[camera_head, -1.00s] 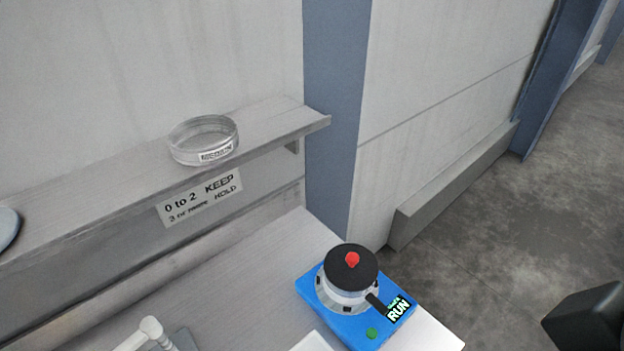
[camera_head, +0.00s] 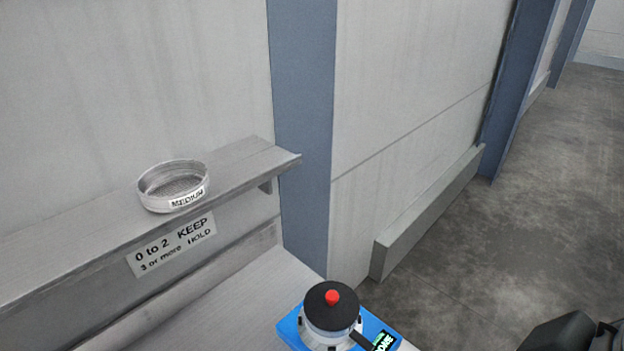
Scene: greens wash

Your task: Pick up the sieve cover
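The sieve cover appears to be the round black lid (camera_head: 318,309) with a red knob. It sits on top of a metal sieve stack (camera_head: 331,341) on a blue shaker base (camera_head: 291,330) at the bottom of the head view. A dark part of my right arm or gripper shows at the lower right corner, well apart from the cover; its fingertips cannot be made out. My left gripper is out of view.
A round metal sieve labelled MEDIUM (camera_head: 173,186) stands on a wall shelf (camera_head: 240,160). A sign (camera_head: 172,245) reading "0 to 2 KEEP, 3 or more HOLD" is below it. The bench (camera_head: 215,310) beside the shaker is clear. A blue column (camera_head: 304,130) rises behind.

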